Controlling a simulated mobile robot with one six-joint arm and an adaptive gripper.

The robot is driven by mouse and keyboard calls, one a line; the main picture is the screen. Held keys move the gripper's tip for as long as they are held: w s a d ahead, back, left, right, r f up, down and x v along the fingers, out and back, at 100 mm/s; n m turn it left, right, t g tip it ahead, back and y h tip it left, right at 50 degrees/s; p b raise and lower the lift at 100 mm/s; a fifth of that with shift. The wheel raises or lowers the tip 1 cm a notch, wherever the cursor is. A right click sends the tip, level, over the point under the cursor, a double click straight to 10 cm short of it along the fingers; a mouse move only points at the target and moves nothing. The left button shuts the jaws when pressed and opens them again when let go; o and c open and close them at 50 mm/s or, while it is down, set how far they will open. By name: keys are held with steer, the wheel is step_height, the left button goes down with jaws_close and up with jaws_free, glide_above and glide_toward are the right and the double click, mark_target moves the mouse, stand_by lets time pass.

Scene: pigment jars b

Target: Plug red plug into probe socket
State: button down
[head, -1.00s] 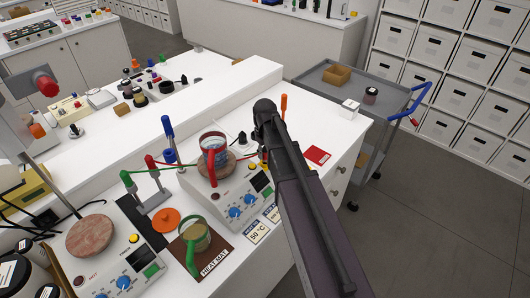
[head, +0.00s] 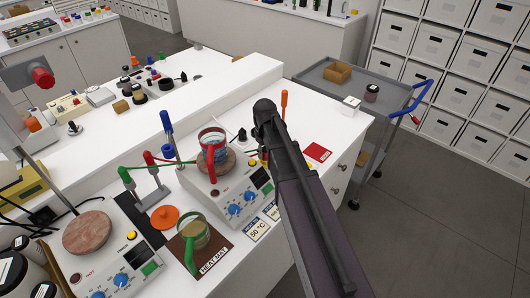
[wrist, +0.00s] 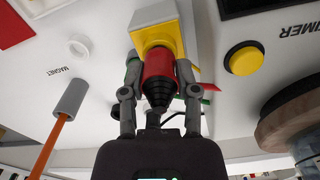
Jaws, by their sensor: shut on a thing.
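My gripper (wrist: 159,78) is shut on the red plug (wrist: 158,64), with one finger on each side; the plug's black ribbed end (wrist: 158,92) points back toward the gripper. The two look in line, but I cannot tell how deep the plug sits. In the head view, my arm hides the gripper, plug and socket at the right end of the hotplate (head: 226,203).
A glass vessel (head: 212,145) stands on the hotplate. A red-and-green lead stand (head: 149,180) is at left.

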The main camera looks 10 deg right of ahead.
steer(key=shift+c, duration=1.3)
jaws_free()
steer(key=shift+r, duration=0.15)
step_height(320, 180, up, 8)
steer(key=p, duration=0.8)
steer(key=s+f+m+b, duration=0.2)
steer(key=s+f+b, duration=0.1)
steer(key=s, duration=0.5)
steer(key=s+d+f+m+b, duration=0.1)
steer(key=s+f+m+b, duration=0.1)
steer(key=s, duration=0.6)
steer(key=shift+f+m+b, duration=0.4)
steer(key=shift+f+b, duration=0.05)
steer(key=shift+f, duration=0.2)
